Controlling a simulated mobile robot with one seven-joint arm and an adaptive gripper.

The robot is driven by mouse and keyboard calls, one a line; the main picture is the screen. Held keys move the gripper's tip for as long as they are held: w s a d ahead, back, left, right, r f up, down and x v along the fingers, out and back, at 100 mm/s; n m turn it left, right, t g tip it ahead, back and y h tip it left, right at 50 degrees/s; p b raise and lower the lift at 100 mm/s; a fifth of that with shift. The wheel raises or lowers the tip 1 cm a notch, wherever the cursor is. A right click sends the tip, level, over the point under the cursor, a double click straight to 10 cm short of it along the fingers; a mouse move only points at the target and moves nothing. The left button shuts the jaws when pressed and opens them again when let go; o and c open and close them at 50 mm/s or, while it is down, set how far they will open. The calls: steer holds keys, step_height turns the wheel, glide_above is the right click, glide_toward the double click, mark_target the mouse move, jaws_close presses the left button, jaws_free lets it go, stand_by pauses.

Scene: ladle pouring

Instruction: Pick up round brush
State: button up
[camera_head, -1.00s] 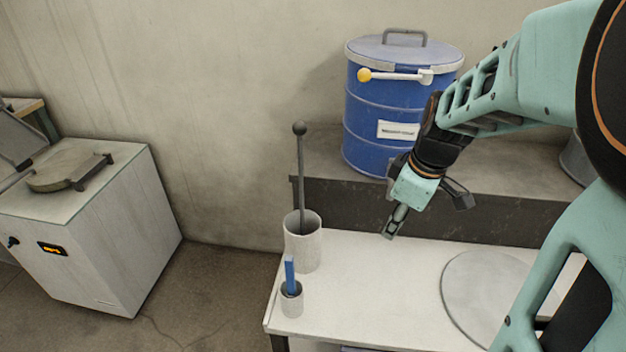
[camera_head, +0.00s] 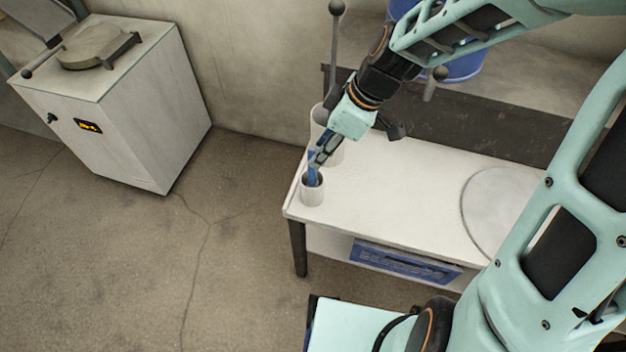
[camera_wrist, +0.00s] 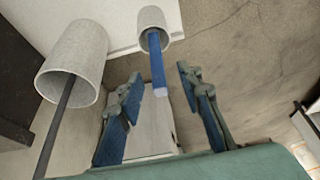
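A blue handle (camera_head: 312,177) stands in a small pale cup (camera_head: 312,194) near the table's left front corner. A dark rod with a ball end (camera_head: 335,45) stands in a larger pale cup (camera_head: 319,117) behind it. The brush heads are hidden in the cups, so I cannot tell which is the round brush. My gripper (camera_head: 318,158) is just above the small cup, at the blue handle. In the wrist view its fingers (camera_wrist: 160,82) are apart, with the blue handle (camera_wrist: 158,70) between the tips and gaps on both sides. The larger cup (camera_wrist: 75,62) is at left.
The white table (camera_head: 400,180) has a round grey plate (camera_head: 495,210) at right. A dark raised ledge (camera_head: 450,125) with a blue drum (camera_head: 462,68) is behind. A white cabinet (camera_head: 140,115) stands apart at left. The floor between is clear.

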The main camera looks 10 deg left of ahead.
mark_target(312, 175)
steer(key=b+x, duration=0.1)
steer(key=x, duration=0.4)
steer(key=shift+w+a+f, duration=0.15)
steer(key=shift+w, duration=0.05)
steer(key=shift+c, duration=0.6)
jaws_close()
